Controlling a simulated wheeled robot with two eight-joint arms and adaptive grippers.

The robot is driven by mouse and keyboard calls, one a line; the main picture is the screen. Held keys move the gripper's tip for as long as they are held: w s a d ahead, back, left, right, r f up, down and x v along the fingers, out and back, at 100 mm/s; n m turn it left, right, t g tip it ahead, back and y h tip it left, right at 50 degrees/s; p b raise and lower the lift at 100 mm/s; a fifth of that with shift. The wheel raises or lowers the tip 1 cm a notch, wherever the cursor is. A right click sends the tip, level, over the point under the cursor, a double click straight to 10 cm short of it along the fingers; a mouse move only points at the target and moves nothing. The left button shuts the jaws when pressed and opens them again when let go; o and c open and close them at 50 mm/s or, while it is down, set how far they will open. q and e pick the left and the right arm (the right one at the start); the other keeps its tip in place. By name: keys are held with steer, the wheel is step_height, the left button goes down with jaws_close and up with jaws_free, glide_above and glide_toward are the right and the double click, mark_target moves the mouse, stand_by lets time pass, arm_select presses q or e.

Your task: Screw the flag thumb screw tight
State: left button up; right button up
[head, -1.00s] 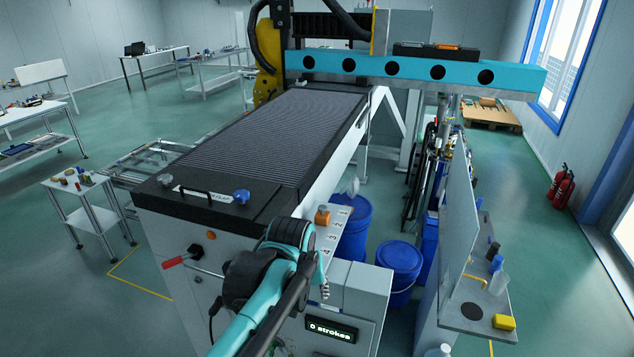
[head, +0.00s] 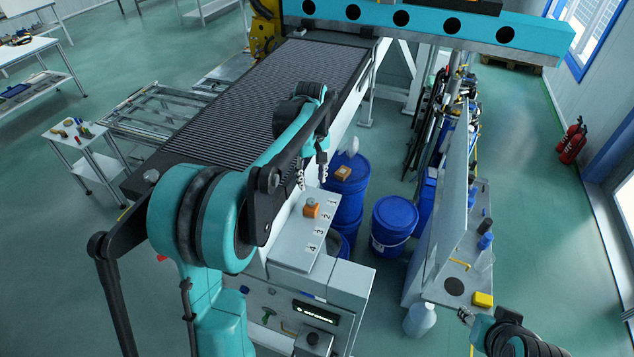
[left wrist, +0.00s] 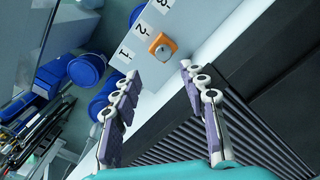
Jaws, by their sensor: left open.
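An orange piece with a round grey part (left wrist: 161,46) sits on the light numbered ledge (left wrist: 184,20) in the left wrist view. It also shows in the head view (head: 311,209), beside the printed numbers. I cannot tell for certain that it is the flag thumb screw. My left gripper (head: 312,174) is open and empty, with its fingers above and just behind the orange piece. In the left wrist view its two fingers (left wrist: 160,74) are spread apart, with the orange piece beyond their tips. My right gripper (head: 466,316) is at the lower right; its jaws are too small to read.
The black ribbed bed (head: 318,66) lies behind the ledge. Blue drums (head: 394,222) stand on the floor to the right. An upright panel with a shelf (head: 440,292) holding bottles and a yellow block (head: 482,299) stands further right. A teal beam (head: 425,22) crosses the back.

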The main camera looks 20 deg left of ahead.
mark_target(311, 200)
arm_select(q)
steer(key=shift+s+f, duration=0.9)
steer(key=shift+f, duration=0.15)
steer(key=f, duration=0.1)
steer(key=w+f, duration=0.1)
steer(key=f, duration=0.2)
steer(key=shift+w+f+p, duration=0.25)
steer(key=shift+f+p, duration=0.05)
steer(key=shift+f, duration=0.1)
steer(key=shift+s, duration=0.45)
steer(key=shift+w, duration=0.15)
jaws_close()
